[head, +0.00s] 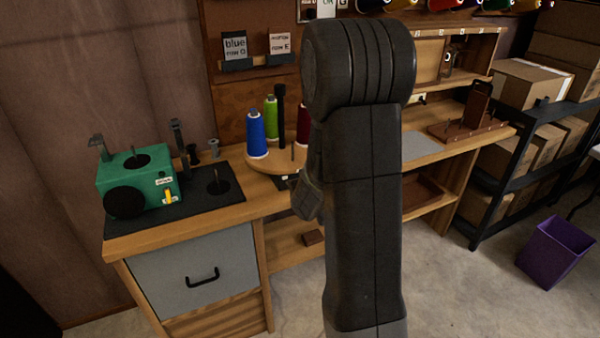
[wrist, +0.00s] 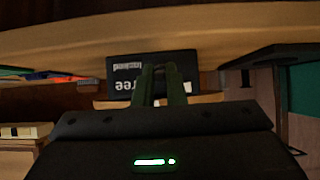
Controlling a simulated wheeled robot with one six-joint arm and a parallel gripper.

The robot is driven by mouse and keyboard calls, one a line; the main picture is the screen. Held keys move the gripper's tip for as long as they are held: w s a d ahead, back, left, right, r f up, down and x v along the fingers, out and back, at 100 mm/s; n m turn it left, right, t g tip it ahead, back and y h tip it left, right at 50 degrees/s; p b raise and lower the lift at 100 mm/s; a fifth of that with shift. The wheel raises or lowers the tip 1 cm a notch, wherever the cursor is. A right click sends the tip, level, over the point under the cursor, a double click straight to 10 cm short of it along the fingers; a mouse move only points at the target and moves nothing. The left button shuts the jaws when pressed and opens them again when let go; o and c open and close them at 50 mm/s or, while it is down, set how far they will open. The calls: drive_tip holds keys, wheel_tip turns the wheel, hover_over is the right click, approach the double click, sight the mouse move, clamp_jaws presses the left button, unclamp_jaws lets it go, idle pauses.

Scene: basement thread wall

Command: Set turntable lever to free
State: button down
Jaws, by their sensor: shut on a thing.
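The round wooden turntable (head: 262,161) stands on the bench in the head view, carrying blue, green and dark red spools. A dark label plate (wrist: 122,74) shows upside down in the wrist view, with the words "locked" and "free". My gripper (wrist: 161,74) is at this plate, with its two fingers close together in front of its right part. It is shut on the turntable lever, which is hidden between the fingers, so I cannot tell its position. In the head view my arm covers most of the gripper and the lever area at the bench's front edge.
A green machine (head: 140,180) sits on a dark mat (head: 225,203) at the left of the bench. A grey drawer (head: 195,277) is below it. A shelf rack (head: 520,150) with cardboard boxes and a purple bin (head: 553,252) are at the right. Some floor is clear.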

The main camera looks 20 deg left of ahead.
drive_tip(key=shift+w+a+r+g+h+p, duration=0.15)
drive_tip(key=shift+r+g+h+p, duration=0.45)
drive_tip(key=shift+p, duration=2.75)
drive_tip(key=shift+f+g+h+p, duration=0.1)
drive_tip(key=shift+g+h+p, duration=0.35)
drive_tip(key=shift+p, duration=1.4)
drive_tip(key=c, duration=1.5)
unclamp_jaws()
drive_tip(key=shift+a, duration=0.1)
drive_tip(key=p+v, duration=0.4)
drive_tip(key=v, duration=0.9)
drive_tip(key=shift+s+r, duration=0.3)
